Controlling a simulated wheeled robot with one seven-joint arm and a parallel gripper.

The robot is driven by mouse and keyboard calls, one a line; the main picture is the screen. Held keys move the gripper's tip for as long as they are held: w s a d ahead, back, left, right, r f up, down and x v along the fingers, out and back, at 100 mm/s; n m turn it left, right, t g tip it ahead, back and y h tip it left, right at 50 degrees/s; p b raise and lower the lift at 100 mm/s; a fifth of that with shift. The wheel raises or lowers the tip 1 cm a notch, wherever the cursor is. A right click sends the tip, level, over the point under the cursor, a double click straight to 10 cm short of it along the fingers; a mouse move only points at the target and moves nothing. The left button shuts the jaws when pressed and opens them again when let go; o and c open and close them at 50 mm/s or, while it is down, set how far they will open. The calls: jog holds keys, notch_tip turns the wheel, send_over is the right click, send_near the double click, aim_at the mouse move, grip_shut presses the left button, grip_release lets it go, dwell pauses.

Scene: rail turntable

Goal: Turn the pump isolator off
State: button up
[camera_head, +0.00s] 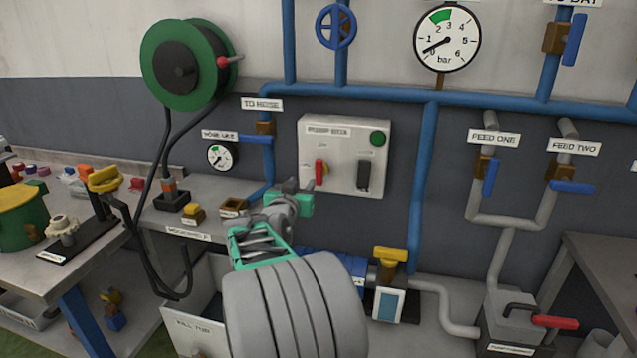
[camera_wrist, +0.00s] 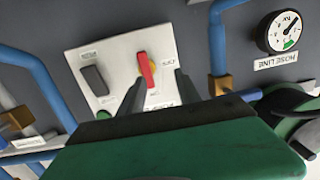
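A pale switch panel (camera_head: 345,130) is on the wall, labelled for the pump. In the wrist view the same red handle (camera_wrist: 146,68) shows slightly tilted, beyond and between my two dark fingers. My gripper (camera_head: 290,198) is in front of the panel's lower left, just below the handle in the head view. Contact with the handle cannot be told. The small position labels are hard to read.
A black handle (camera_head: 364,175) and green round button (camera_head: 378,139) share the panel. Blue pipes (camera_head: 420,185) run beside it. A hose-line gauge (camera_head: 220,156) and hose reel (camera_head: 180,70) are left. The workshelf (camera_head: 185,222) lies below left.

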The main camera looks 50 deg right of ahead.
aim_at(318, 168)
jog(key=shift+m+h, duration=0.3)
jog(key=shift+h, duration=0.5)
jog(key=d, duration=0.1)
jog(key=s+d+r, duration=0.1)
jog(key=d, duration=0.1)
jog(key=shift+s+d+r, duration=0.2)
jog(key=shift+s+d, duration=0.05)
jog(key=shift+d, duration=0.1)
jog(key=p+x, duration=0.1)
jog(key=x, duration=0.6)
jog(key=shift+p, duration=0.3)
jog(key=shift+w, duration=0.1)
jog(key=shift+c, duration=0.6)
grip_shut()
